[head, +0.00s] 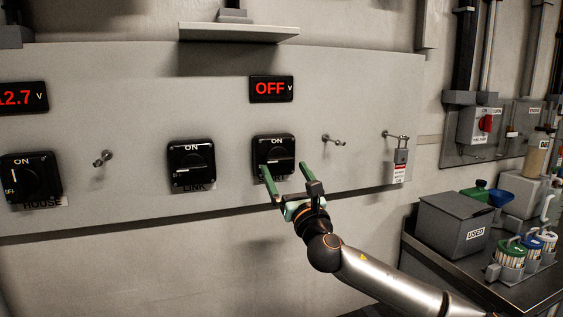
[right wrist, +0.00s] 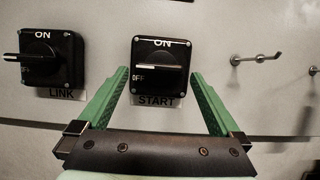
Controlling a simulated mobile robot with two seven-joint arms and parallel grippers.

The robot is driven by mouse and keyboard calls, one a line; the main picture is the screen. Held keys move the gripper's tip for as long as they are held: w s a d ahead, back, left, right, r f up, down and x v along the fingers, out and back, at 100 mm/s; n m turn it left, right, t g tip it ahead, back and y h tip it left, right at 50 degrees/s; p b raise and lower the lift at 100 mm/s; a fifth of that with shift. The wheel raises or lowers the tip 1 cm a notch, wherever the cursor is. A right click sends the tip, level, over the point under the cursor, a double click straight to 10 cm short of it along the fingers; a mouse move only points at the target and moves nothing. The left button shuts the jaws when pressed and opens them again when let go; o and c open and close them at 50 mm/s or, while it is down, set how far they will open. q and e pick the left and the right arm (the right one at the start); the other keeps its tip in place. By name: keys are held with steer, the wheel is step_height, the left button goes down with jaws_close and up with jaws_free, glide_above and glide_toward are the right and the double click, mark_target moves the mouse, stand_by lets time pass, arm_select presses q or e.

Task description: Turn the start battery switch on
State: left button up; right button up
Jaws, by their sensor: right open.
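The start battery switch (head: 274,146) is a black square rotary switch on the grey wall panel, and it also shows in the right wrist view (right wrist: 158,60). Its START label is readable in the right wrist view. Its handle lies horizontal, toward the OFF mark at the left, with ON at the top. The display (head: 271,88) above it reads OFF in red. My right gripper (head: 286,169) is open and empty in front of the switch. Its green fingers point at the panel, one at each side of the switch; I cannot tell the exact gap. My left gripper is out of view.
The link switch (head: 191,165) is left of the start switch, and the house switch (head: 31,179) is farther left. A hook (head: 334,141) and a padlock with a tag (head: 401,156) are to the right. A grey USED bin (head: 452,228) stands on the right counter.

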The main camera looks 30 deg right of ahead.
mark_target(281, 162)
steer(key=shift+x, duration=1.9)
steer(key=c, duration=1.1)
steer(key=shift+c, duration=0.2)
